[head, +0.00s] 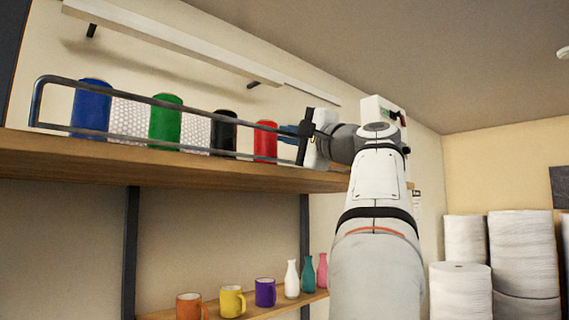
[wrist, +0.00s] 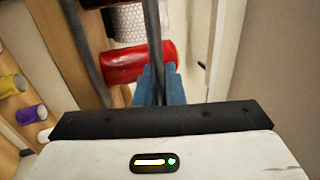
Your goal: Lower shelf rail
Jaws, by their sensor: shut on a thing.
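The shelf rail (head: 190,105) is a dark metal frame with an upper and a lower bar. It stands upright along the front of the upper wooden shelf (head: 150,163). My gripper (head: 290,132) is at the rail's right end, its blue fingers just right of the red canister (head: 265,140). In the wrist view, the blue fingertips (wrist: 160,86) are shut on one dark bar of the rail (wrist: 153,40), with the red canister (wrist: 138,64) just beyond. My wrist hides the rail's right end in the head view.
Blue (head: 92,106), green (head: 165,118) and black (head: 224,133) canisters stand behind the rail, with white bubble-textured material (head: 130,117) between some. A lower shelf holds mugs (head: 232,301) and bottles (head: 292,280). White rolls (head: 520,250) stand at right. A pale ledge (head: 165,35) runs above.

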